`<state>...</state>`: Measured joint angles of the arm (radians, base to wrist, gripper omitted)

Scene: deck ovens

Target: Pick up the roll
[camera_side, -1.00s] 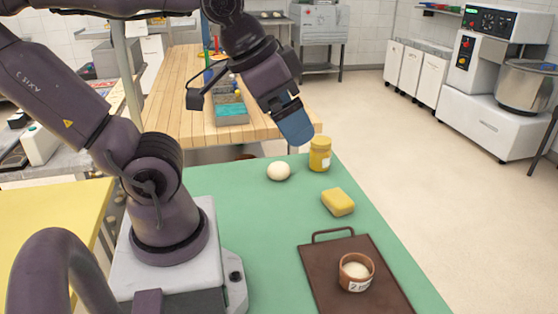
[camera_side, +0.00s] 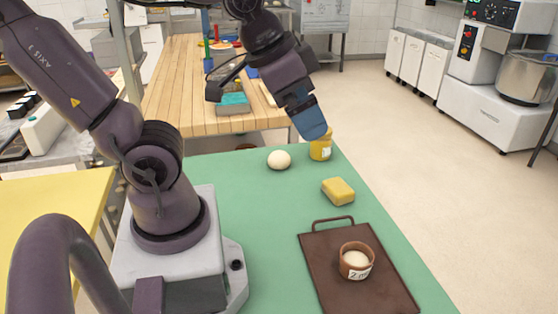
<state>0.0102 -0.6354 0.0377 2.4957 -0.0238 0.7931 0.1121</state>
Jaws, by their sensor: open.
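A pale round roll (camera_side: 279,160) lies on the green table towards its far side, left of a yellow jar. My gripper (camera_side: 314,132) is in the air above the table's far part, up and to the right of the roll in the picture, with its blue fingers pointing down. It is open and not touching the roll. One finger hides much of the other and covers part of the jar. A second pale round thing (camera_side: 356,258), perhaps dough, sits in a brown cup on the dark tray.
The yellow jar (camera_side: 321,149) stands right behind my gripper. A yellow sponge-like block (camera_side: 339,191) lies nearer. The dark tray (camera_side: 319,274) with the brown cup (camera_side: 370,262) is at the front right. The green surface (camera_side: 252,205) left of the block is clear.

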